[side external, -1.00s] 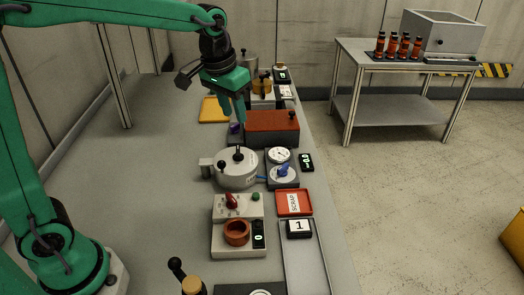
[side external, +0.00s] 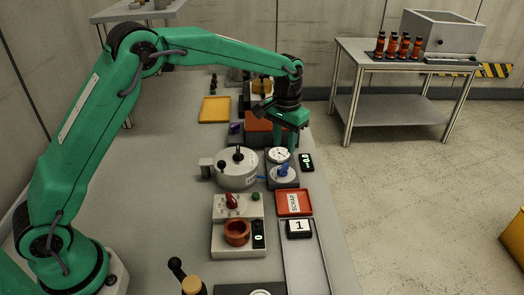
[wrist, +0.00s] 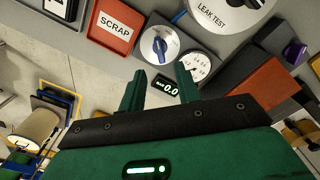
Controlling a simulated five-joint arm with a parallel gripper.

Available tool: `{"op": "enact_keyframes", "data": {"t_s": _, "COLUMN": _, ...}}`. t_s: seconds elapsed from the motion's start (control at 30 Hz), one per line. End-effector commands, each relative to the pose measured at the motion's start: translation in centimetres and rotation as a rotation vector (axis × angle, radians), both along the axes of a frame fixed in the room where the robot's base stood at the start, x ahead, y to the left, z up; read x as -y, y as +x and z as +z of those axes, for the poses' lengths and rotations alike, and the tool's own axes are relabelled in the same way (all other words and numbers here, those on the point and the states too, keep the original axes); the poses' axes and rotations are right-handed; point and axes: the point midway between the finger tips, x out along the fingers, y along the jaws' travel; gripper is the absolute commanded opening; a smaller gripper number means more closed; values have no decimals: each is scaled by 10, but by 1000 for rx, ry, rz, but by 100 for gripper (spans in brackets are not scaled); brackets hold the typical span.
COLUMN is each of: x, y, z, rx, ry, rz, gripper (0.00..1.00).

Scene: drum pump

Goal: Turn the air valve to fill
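The air valve is a blue knob (side external: 284,171) on a round pale dial, on a grey box beside the leak-test pot (side external: 237,178). In the wrist view the blue knob (wrist: 159,44) shows beyond my fingertips, with a pale mark on it; the dial's lettering is too small to read. A white gauge (side external: 279,155) sits behind the knob on the same box. My gripper (side external: 285,146) points down near the gauge, behind and above the knob. In the wrist view my gripper (wrist: 158,76) has its two fingers apart and nothing between them. It appears clear of the knob.
A small black display (wrist: 167,89) reads about 0.0. The red SCRAP tray (side external: 294,203) lies in front of the valve box. A brick-red block (side external: 259,127) stands behind, partly hidden by my gripper. A fixture with an orange ring (side external: 237,232) stands nearer the camera.

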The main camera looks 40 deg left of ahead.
Motion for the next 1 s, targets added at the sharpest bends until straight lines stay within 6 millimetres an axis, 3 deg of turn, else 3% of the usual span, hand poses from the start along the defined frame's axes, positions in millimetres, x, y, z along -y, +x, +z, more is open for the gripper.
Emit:
{"op": "enact_keyframes", "data": {"t_s": 0.37, "x": 0, "y": 0, "z": -9, "rx": -3, "ry": 0, "rz": 0, "gripper": 33}}
{"op": "enact_keyframes", "data": {"t_s": 1.0, "x": 0, "y": 0, "z": -74, "rx": -2, "ry": 0, "rz": 0, "gripper": 33}}
